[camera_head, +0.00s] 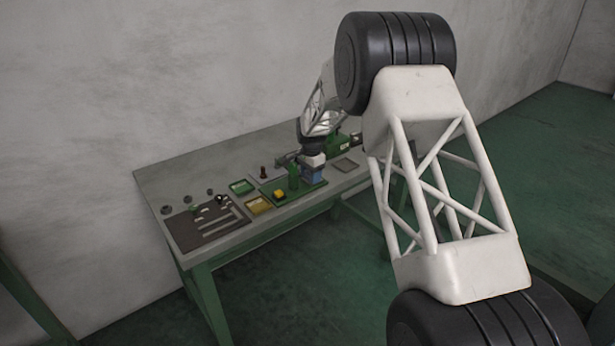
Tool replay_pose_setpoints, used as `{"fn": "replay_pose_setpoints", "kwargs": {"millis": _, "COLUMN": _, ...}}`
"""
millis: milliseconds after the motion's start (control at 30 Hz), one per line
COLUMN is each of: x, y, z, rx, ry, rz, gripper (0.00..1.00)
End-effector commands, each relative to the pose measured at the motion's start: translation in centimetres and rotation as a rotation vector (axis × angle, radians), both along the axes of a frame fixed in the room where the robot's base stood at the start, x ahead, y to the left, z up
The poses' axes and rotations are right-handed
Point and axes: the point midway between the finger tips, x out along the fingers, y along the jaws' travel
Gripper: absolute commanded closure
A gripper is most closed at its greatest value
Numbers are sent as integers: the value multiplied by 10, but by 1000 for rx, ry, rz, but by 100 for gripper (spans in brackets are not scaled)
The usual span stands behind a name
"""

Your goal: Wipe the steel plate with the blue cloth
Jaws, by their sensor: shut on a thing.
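My gripper (314,168) is at the right part of the green workbench, pointing down. It is shut on a blue cloth (317,178), which shows as a small blue patch just below the fingers. The cloth is at the right end of a green machine base (290,194); I cannot tell whether it touches the surface under it. A small flat grey plate (345,165) lies on the bench to the right of the gripper. It may be the steel plate, but it is too small to be sure.
A green upright part (293,177) and a yellow block (279,194) stand on the base left of my gripper. Green (241,187) and yellow (259,205) trays and a dark mat (205,229) with tools lie further left. A green machine (340,143) is behind.

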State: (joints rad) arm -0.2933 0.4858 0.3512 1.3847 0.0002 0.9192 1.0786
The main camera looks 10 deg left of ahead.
Motion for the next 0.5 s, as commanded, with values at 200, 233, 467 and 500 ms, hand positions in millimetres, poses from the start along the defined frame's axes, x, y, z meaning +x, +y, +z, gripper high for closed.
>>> {"fn": "replay_pose_setpoints", "kwargs": {"millis": 200, "x": 6, "y": -7, "z": -1, "rx": -1, "ry": 1, "rz": -1, "gripper": 74}}
{"fn": "replay_pose_setpoints", "kwargs": {"millis": 233, "x": 6, "y": -8, "z": -2, "rx": -1, "ry": 1, "rz": -1, "gripper": 74}}
{"fn": "replay_pose_setpoints", "kwargs": {"millis": 467, "x": 7, "y": -11, "z": -3, "rx": -2, "ry": 1, "rz": -3, "gripper": 74}}
{"fn": "replay_pose_setpoints", "kwargs": {"millis": 500, "x": 7, "y": -11, "z": -3, "rx": -2, "ry": 1, "rz": -3, "gripper": 74}}
